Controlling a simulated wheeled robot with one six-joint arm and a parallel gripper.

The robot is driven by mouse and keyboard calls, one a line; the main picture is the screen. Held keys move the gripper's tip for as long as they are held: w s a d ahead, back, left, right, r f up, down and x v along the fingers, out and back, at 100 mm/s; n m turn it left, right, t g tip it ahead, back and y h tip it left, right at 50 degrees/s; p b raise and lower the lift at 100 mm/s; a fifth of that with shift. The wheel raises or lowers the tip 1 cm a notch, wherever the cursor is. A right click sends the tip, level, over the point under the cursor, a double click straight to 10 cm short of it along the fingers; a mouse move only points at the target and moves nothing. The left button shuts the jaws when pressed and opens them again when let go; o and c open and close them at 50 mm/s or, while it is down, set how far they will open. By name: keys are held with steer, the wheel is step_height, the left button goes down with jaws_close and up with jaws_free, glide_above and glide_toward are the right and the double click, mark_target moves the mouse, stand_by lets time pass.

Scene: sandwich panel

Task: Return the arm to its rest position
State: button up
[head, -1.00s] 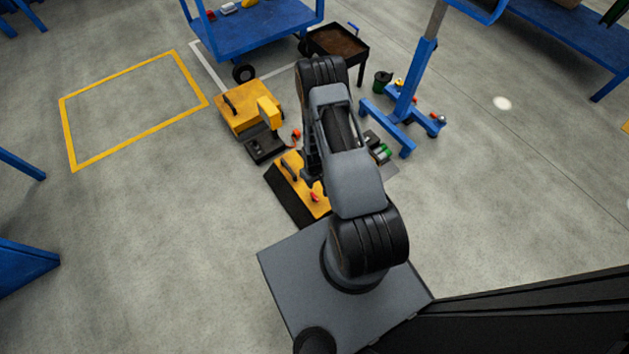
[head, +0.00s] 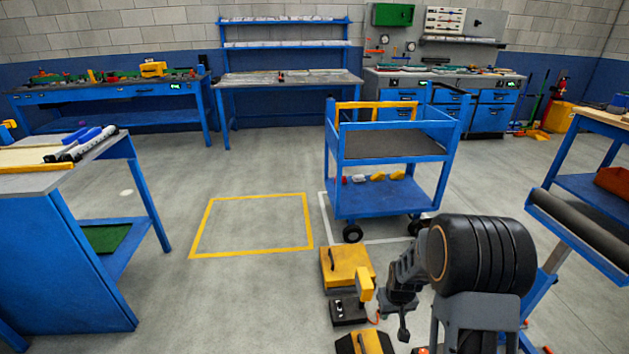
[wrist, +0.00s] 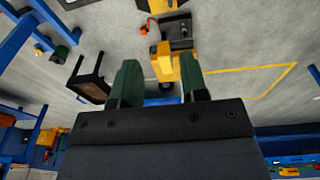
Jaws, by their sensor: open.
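My arm is folded at the lower right of the head view, with its large black joint (head: 480,255) nearest the camera. My gripper (head: 403,332) hangs small and dark below the forearm there, so its fingers are hard to make out. In the wrist view my gripper (wrist: 160,84) shows two green-faced fingers standing apart with nothing held between them. Beyond them is a yellow machine with a black base (wrist: 178,42); the yellow machine (head: 346,266) also stands on the floor left of my gripper in the head view.
A blue trolley (head: 385,200) stands behind my arm. A second yellow unit (head: 366,342) is low by the gripper. A blue roller stand (head: 580,235) is at right, and a blue workbench (head: 65,240) at left. The yellow-outlined floor square (head: 250,225) is empty.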

steer(key=s+a+r+p, duration=0.2)
steer(key=s+r+p, duration=0.3)
steer(key=r, duration=0.8)
steer(key=s+a+r+t+p, duration=0.1)
steer(key=s+r+p, duration=0.4)
steer(key=r, duration=0.9)
steer(key=s+a+r+t+p, duration=0.1)
steer(key=s+a+r+p, duration=0.2)
steer(key=r, duration=1)
steer(key=s+p, duration=0.1)
steer(key=p, duration=0.2)
steer(key=shift+s+r+m, duration=0.3)
steer(key=shift+s+m, duration=0.1)
